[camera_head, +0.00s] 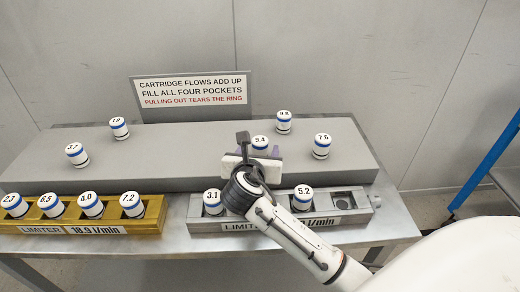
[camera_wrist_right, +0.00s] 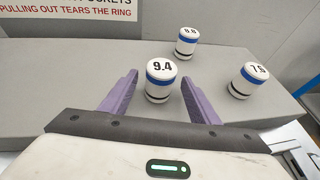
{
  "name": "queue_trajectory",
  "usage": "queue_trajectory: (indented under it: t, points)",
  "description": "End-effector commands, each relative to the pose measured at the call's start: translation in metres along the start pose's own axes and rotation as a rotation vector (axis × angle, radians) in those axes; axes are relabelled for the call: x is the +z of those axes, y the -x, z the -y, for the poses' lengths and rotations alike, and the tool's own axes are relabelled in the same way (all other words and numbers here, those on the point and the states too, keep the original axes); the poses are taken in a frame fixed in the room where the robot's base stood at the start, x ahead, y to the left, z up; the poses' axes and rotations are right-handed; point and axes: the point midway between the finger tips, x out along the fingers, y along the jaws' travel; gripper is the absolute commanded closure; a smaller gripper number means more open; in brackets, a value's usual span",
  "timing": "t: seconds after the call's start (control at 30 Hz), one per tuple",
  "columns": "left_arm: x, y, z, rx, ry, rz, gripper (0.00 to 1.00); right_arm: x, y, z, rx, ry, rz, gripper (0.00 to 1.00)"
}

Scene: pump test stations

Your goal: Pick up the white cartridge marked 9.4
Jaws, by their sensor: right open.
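The white cartridge marked 9.4 (camera_head: 260,143) has a blue band and stands upright on the grey raised block. In the right wrist view the cartridge (camera_wrist_right: 161,80) shows its top label clearly. My right gripper (camera_head: 259,153) is open, its purple fingers on either side of the cartridge's near part. In the right wrist view the gripper's fingers (camera_wrist_right: 160,84) point toward the cartridge, with gaps on both sides and no visible contact. The gripper hides the cartridge's lower part in the head view. My left gripper is not in view.
Cartridges marked 8.8 (camera_head: 283,122) and 7.6 (camera_head: 322,146) stand close by on the right; two more stand at the left. A yellow rack (camera_head: 155,222) holds several cartridges. A grey rack (camera_head: 360,215) holds 3.1 and 5.2, with an empty right pocket. A sign (camera_head: 193,84) stands behind.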

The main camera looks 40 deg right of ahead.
Motion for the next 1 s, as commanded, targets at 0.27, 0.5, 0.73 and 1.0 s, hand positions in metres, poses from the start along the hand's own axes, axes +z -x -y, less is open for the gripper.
queue_trajectory:
  t: [0.27,0.5,0.73,1.0]
  points:
    - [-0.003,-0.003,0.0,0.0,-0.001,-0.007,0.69,-0.001,-0.023,0.0,0.001,0.0,0.0,0.44]
    - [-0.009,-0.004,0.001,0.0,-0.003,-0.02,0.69,-0.001,-0.023,0.0,0.001,0.0,0.0,0.58]
    - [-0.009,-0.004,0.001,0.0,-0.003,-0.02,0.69,0.0,-0.022,0.0,0.002,-0.001,0.001,0.92]
    - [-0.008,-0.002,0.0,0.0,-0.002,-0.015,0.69,0.006,-0.02,-0.001,0.002,-0.002,0.003,0.92]
